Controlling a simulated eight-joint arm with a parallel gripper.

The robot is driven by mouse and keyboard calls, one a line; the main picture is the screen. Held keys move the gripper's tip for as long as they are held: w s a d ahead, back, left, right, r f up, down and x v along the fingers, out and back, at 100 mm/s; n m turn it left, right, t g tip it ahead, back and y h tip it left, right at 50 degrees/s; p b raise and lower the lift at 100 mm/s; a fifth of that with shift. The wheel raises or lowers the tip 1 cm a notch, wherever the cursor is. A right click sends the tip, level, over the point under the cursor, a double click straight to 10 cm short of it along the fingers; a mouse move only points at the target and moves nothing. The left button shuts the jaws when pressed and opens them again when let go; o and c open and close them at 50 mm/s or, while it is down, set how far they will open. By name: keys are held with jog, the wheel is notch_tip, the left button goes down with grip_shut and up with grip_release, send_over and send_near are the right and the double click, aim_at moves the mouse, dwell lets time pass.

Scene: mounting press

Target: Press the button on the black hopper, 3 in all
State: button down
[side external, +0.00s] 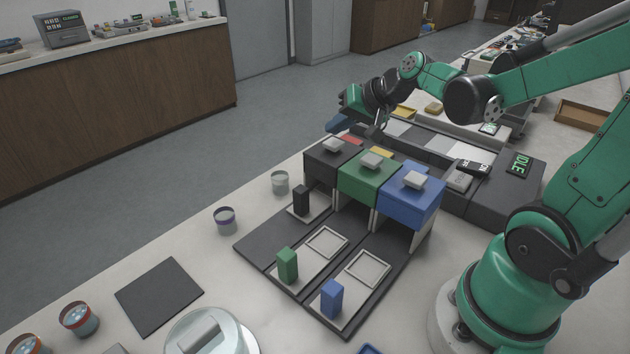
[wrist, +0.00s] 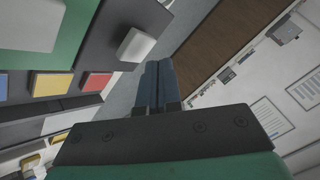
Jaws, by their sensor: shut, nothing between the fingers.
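The black hopper (side external: 322,162) stands at the left end of a row of three, with a pale grey button (side external: 333,145) on top. In the wrist view the black hopper (wrist: 104,38) and its button (wrist: 138,44) lie just left of and beyond my fingertips. My gripper (side external: 338,123) is shut and empty, its blue fingers (wrist: 154,68) together. In the side view it appears beyond the hopper and above the button, apart from it. A black block (side external: 301,200) stands upright on the tray below the black hopper.
The green hopper (side external: 362,183) and blue hopper (side external: 405,205) stand alongside, each with a grey button. A green block (side external: 287,265) and blue block (side external: 332,298) stand in front. Red (wrist: 97,82) and yellow (wrist: 52,85) pads lie behind the hoppers. A display (side external: 520,164) reads IDLE.

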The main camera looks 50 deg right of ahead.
aim_at(337, 144)
jog(key=shift+f, duration=0.15)
jog(key=shift+f, duration=0.3)
jog(key=shift+f, duration=0.45)
dwell(0.8)
jog(key=shift+r, duration=0.9)
jog(key=shift+r, duration=0.1)
jog(key=shift+r, duration=2.4)
dwell(0.7)
